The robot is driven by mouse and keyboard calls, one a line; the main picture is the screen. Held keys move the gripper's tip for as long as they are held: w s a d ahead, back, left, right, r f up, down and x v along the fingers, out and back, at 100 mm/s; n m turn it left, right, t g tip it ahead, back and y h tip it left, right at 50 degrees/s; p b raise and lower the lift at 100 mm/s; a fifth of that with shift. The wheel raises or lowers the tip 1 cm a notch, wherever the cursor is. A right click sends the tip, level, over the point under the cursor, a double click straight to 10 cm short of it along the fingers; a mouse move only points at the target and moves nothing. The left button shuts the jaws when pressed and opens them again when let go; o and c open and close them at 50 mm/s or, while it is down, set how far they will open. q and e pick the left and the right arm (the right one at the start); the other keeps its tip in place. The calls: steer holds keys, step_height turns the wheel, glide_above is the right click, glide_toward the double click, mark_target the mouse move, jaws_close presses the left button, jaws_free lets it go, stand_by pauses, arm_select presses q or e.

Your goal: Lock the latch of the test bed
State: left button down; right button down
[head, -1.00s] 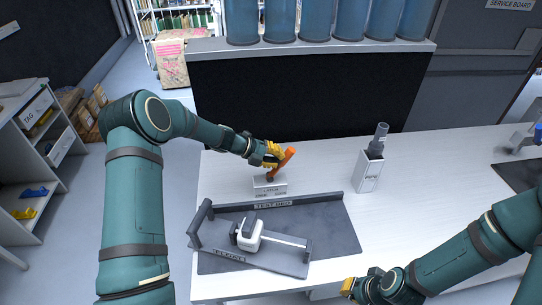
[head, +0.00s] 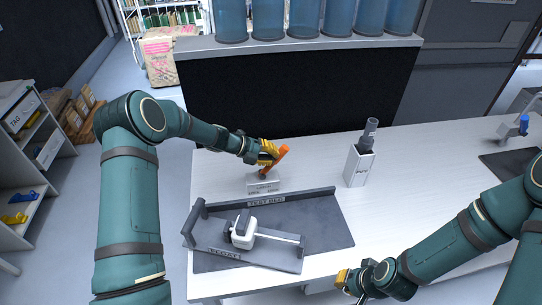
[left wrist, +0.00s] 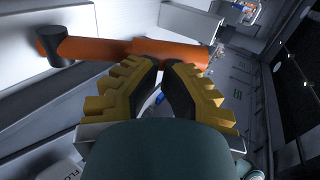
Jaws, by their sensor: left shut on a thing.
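The test bed (head: 335,225) is a dark grey tray with raised edges on the white bench. A white clamp-like piece (head: 244,235) with a rod lies in it. Behind the tray stands a small labelled white block (head: 263,187) with an orange lever (head: 282,153), which leans up to the right. My left gripper (head: 270,154) is shut on the lever. In the left wrist view the orange lever (left wrist: 110,48) crosses in front of the yellow-padded fingertips (left wrist: 166,70). My right gripper (head: 343,281) is near the bench's front edge, apart from everything; its jaws are too small to judge.
A white holder (head: 357,166) with a grey cylinder (head: 369,133) stands right of the lever block. Blue containers (head: 268,18) line the shelf above the dark panel. A dark mat (head: 515,163) lies at the far right. The bench between holder and mat is clear.

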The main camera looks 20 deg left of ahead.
arm_select(q)
steer(key=v, duration=1.2)
